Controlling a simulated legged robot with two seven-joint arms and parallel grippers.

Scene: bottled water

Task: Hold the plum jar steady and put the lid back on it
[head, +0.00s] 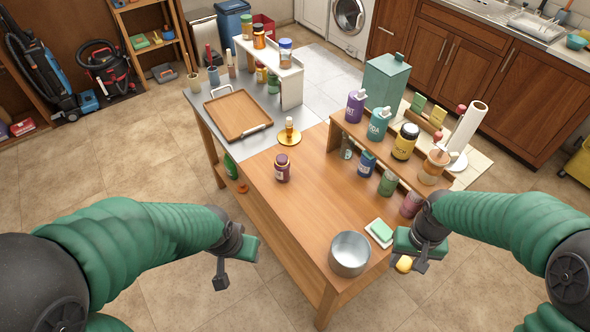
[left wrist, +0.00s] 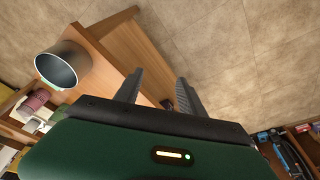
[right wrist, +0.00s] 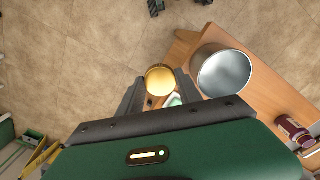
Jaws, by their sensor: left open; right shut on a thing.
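The plum jar (head: 283,168), dark red with a pale label, stands upright on the wooden table top. It also shows at the right edge of the right wrist view (right wrist: 293,130); I cannot make out its mouth. My right gripper (head: 408,256) is shut on a round golden-yellow lid (head: 404,265), off the table's front right side. The lid shows between the fingertips in the right wrist view (right wrist: 160,80). My left gripper (head: 236,264) is open and empty, left of the table's front edge and well apart from the jar. The jar is not seen in the left wrist view.
A metal pot (head: 349,254) and a green-topped sponge (head: 380,232) are near the table's front right. A wooden rack (head: 336,138) with several bottles lines the right side. The wood around the jar is clear.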

